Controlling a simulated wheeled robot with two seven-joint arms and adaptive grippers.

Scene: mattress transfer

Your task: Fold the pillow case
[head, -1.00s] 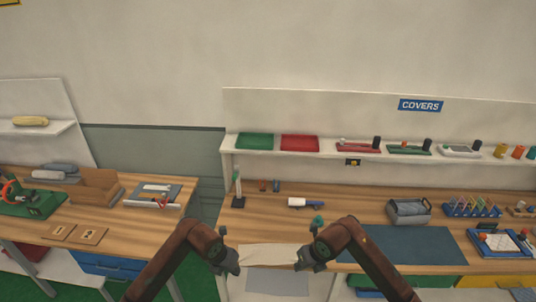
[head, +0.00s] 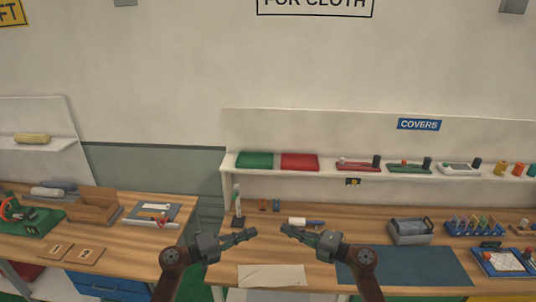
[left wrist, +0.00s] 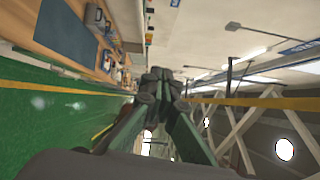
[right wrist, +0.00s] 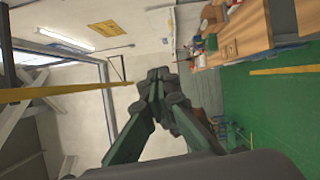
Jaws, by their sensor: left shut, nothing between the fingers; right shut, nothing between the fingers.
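The pillow case (head: 271,275) is a cream cloth lying flat on the front of the wooden table, left of a blue-grey mat. Its near edge is at the table's front edge. My left gripper (head: 254,233) is shut and empty, in front of the table and above the cloth in the head view. My right gripper (head: 284,229) is shut and empty, facing the left one with a small gap between them. Both wrist views show closed fingers, at left (left wrist: 158,80) and right (right wrist: 158,78), with no cloth in them.
A blue-grey mat (head: 405,265) lies right of the cloth. A grey bin (head: 411,232) and a peg rack (head: 475,225) stand behind it. Green (head: 255,160) and red (head: 300,161) trays sit on the shelf. Another workbench (head: 120,245) stands at left, across a gap.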

